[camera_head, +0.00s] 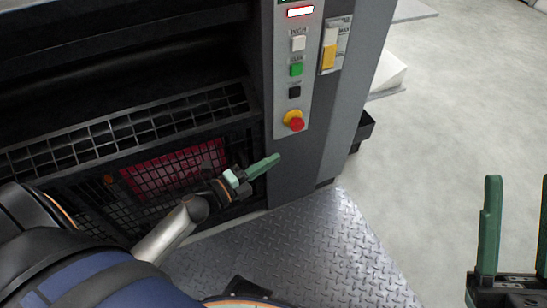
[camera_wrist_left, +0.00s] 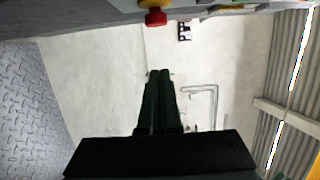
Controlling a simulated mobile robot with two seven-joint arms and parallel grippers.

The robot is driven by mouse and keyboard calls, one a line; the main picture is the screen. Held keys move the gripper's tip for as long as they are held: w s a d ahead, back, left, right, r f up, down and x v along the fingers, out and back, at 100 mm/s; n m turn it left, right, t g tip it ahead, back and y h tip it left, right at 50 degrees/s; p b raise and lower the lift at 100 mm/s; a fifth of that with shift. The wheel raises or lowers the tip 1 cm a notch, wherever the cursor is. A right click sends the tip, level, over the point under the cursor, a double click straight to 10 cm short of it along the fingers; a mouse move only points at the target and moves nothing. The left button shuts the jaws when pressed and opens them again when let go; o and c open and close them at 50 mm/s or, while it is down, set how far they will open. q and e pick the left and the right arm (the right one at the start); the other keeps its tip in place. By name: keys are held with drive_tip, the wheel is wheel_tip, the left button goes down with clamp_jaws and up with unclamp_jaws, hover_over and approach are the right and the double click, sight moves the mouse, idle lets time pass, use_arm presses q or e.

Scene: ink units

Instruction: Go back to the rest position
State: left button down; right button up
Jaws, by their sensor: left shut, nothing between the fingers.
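My left gripper (camera_head: 263,166) is in front of the machine's lower right part in the head view, below the button column. Its green fingers are together and hold nothing. The closed fingers also show in the left wrist view (camera_wrist_left: 160,75), pointing over open floor. My right gripper (camera_head: 514,225) stands at the right edge of the head view, its two green fingers upright and wide apart with nothing between them. Its right finger is partly cut off by the picture's edge.
The control panel (camera_head: 305,75) carries a white, a green and a black button and a red emergency knob (camera_head: 295,122), above my left gripper. A dark grid ledge (camera_head: 130,130) runs left. Diamond-plate flooring (camera_head: 310,250) lies below; the pale floor (camera_head: 450,120) to the right is clear.

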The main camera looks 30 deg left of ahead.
idle(0.3)
